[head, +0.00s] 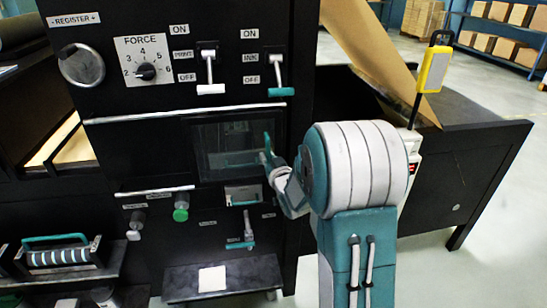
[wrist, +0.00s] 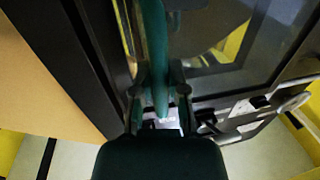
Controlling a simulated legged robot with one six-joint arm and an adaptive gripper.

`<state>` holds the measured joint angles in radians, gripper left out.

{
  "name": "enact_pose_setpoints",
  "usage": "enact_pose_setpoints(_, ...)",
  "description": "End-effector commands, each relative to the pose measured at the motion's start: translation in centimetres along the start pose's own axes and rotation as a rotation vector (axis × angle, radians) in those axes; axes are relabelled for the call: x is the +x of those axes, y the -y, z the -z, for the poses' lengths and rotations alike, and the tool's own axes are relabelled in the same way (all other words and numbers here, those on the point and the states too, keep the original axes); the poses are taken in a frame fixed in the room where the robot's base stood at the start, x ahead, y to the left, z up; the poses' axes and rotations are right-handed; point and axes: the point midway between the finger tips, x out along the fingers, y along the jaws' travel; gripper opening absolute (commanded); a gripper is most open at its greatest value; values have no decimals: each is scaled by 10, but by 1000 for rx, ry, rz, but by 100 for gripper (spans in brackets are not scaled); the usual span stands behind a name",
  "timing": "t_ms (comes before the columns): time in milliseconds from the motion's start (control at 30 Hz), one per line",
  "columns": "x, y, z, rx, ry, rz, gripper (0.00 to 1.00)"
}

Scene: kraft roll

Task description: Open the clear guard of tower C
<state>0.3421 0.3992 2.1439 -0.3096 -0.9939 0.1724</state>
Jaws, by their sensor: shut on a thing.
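The clear guard (head: 222,142) is a dark see-through panel on the front of the black machine, below the levers. It also shows in the wrist view (wrist: 215,70), with yellow and grey behind or reflected in it. A teal bar handle (wrist: 153,45) stands by its edge. My gripper (wrist: 158,98) is shut around this bar, one finger on each side. In the head view my gripper (head: 270,163) is small at the guard's right edge, and my forearm partly hides it. The guard looks about flush with the front; I cannot tell if it is slightly ajar. No tower letter is readable.
Above are a FORCE dial (head: 146,71), a white-handled lever (head: 209,70) and a teal-handled lever (head: 278,72). A green knob (head: 181,214) and a small lever (head: 248,232) sit below. A slanted brown sheet (head: 372,48) and a black side bin (head: 465,165) stand right.

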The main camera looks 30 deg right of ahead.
Motion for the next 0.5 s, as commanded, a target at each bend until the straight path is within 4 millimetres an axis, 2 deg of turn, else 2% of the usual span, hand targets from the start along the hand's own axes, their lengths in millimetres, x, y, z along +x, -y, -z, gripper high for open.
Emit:
enact_pose_setpoints(167,9,45,1,0,-2,9,0)
enact_pose_setpoints(500,29,151,0,1,-2,9,0)
